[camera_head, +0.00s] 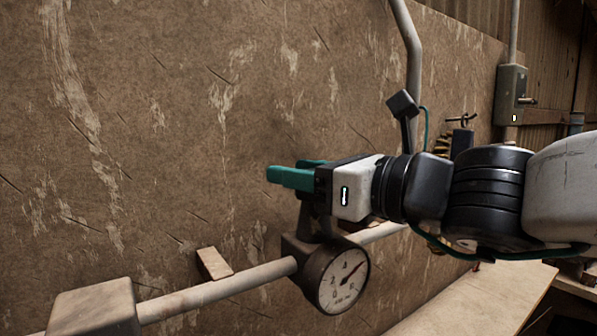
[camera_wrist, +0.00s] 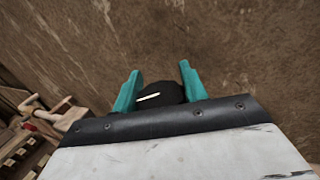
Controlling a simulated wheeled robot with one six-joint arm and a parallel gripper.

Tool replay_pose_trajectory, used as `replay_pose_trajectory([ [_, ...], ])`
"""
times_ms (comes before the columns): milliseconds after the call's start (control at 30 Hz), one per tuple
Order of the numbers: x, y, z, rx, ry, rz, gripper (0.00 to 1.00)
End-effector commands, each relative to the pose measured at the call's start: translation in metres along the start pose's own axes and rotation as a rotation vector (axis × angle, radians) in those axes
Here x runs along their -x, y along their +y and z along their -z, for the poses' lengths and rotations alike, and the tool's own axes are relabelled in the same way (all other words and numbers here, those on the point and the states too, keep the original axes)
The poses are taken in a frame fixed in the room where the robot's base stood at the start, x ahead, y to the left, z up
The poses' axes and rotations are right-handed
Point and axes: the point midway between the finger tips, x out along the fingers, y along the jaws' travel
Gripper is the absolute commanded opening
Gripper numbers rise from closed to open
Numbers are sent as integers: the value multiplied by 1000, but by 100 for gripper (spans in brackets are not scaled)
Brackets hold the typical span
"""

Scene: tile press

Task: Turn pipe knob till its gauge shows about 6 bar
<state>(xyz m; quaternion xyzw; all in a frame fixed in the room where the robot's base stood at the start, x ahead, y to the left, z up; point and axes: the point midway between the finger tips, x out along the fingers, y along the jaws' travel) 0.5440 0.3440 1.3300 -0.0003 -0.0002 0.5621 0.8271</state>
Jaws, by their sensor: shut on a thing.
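The pipe knob (camera_wrist: 157,94) is black with a white line, and sits between the two teal fingers of my gripper (camera_wrist: 160,72) in the wrist view. My gripper, also in the head view (camera_head: 288,176), is shut on it from the right, above the pipe. In the head view the knob is mostly hidden behind the gripper. The round white gauge (camera_head: 343,281) has a dark housing on the pipe, just below my gripper. Its dark needle points up and right, past the 4; the exact reading is too small to tell.
The pipe (camera_head: 220,288) runs along the stained brown wall (camera_head: 150,130), with a box (camera_head: 92,308) at lower left. A wooden bench top (camera_head: 480,300) lies at lower right. A grey switch box (camera_head: 511,94) hangs at upper right. The wall area left of my gripper is clear.

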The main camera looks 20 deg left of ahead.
Motion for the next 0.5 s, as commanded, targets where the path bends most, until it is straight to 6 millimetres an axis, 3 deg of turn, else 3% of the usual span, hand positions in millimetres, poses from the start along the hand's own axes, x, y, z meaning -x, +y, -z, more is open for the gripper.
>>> replay_pose_trajectory([
  [233,0,-1,-1,0,0,5,20],
  [267,0,-1,-1,0,0,5,46],
  [333,0,-1,0,0,0,5,65],
  [500,0,0,0,0,0,4,65],
])
